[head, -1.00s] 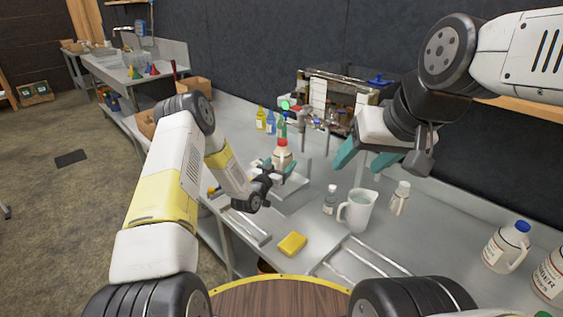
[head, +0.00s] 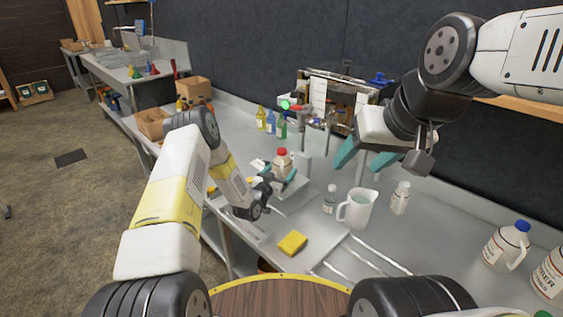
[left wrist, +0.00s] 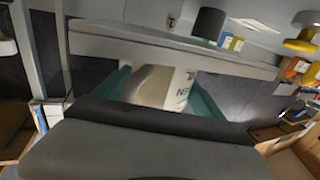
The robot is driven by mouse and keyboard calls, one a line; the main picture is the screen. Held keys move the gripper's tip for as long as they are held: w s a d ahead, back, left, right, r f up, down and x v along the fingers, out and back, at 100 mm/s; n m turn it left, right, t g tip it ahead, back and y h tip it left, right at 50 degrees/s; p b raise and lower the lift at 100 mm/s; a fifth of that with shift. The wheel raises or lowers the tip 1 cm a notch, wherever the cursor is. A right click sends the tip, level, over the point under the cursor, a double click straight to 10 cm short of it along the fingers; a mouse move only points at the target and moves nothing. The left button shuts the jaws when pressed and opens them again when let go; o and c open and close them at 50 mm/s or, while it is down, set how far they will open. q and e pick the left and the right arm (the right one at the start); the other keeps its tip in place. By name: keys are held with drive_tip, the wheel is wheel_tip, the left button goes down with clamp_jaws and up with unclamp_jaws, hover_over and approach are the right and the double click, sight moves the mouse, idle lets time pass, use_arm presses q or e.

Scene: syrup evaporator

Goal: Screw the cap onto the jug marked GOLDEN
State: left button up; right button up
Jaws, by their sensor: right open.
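A pale tan jug (head: 282,167) with a red cap (head: 282,151) on top is at a low grey platform (head: 296,187) at mid-bench. How tightly the cap sits cannot be told. In the left wrist view the jug (left wrist: 155,86) shows label letters ending in "EN"; its top is out of frame. My left gripper (head: 279,178) has its teal fingers on both sides of the jug and appears shut on it. My right gripper (head: 366,157) is open and empty, above the bench, right of the jug and higher.
A blue-capped jug (head: 507,245) stands at right. The evaporator (head: 340,100) and coloured bottles (head: 270,122) are behind.

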use_arm(q)
drive_tip(key=shift+o, duration=0.6)
drive_tip(key=shift+r, duration=0.25)
drive_tip(key=shift+s+a+r, duration=0.15)
drive_tip(key=shift+s+r, duration=0.05)
drive_tip(key=v, duration=1.1)
drive_tip(key=shift+s, duration=0.25)
drive_tip(key=shift+a, duration=0.1)
